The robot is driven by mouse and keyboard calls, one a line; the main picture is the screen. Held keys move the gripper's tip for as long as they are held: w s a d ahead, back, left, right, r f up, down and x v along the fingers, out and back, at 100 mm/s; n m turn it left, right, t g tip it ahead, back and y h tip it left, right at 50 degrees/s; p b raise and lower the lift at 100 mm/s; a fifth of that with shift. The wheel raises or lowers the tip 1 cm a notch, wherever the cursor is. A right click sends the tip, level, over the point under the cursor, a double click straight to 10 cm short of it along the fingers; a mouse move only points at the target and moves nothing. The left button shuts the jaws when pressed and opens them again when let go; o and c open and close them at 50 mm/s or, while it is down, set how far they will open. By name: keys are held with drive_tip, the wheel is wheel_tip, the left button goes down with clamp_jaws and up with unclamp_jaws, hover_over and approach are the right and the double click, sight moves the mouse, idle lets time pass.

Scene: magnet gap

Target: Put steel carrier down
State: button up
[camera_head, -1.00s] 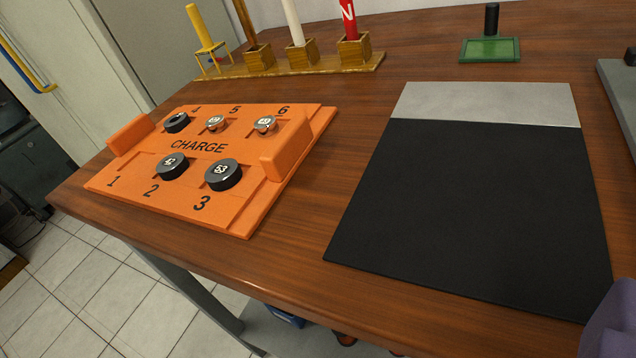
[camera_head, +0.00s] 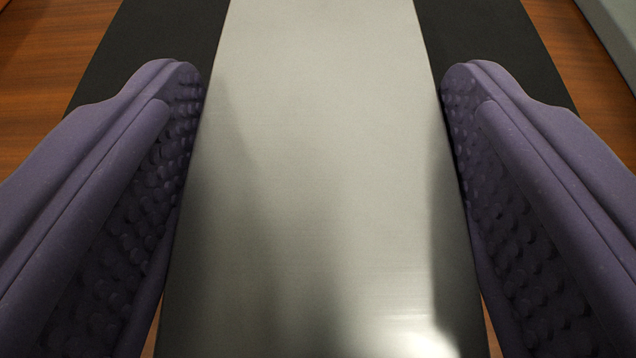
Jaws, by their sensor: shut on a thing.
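The steel carrier (camera_head: 320,200) is a smooth grey metal piece with a bright shine near the bottom of the picture. It fills the middle of the view from top to bottom, and both its ends run out of the picture. My gripper (camera_head: 322,85) has two purple, studded fingers, one along each long side of the carrier, and is shut on it. Part of the black mat (camera_head: 155,40) shows beyond the carrier on both sides. The carrier's underside is hidden, so I cannot tell whether it touches the mat.
Brown wooden table top (camera_head: 45,80) shows at the left and right of the mat. A grey slab edge (camera_head: 612,30) is at the top right corner. The carrier and fingers block most of the view.

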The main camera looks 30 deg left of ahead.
drive_tip(key=shift+r, duration=0.1)
drive_tip(key=o, duration=0.7)
drive_tip(key=shift+f, duration=0.2)
drive_tip(key=o, duration=0.4)
drive_tip(key=shift+o, duration=0.2)
drive_tip(key=shift+r, duration=0.15)
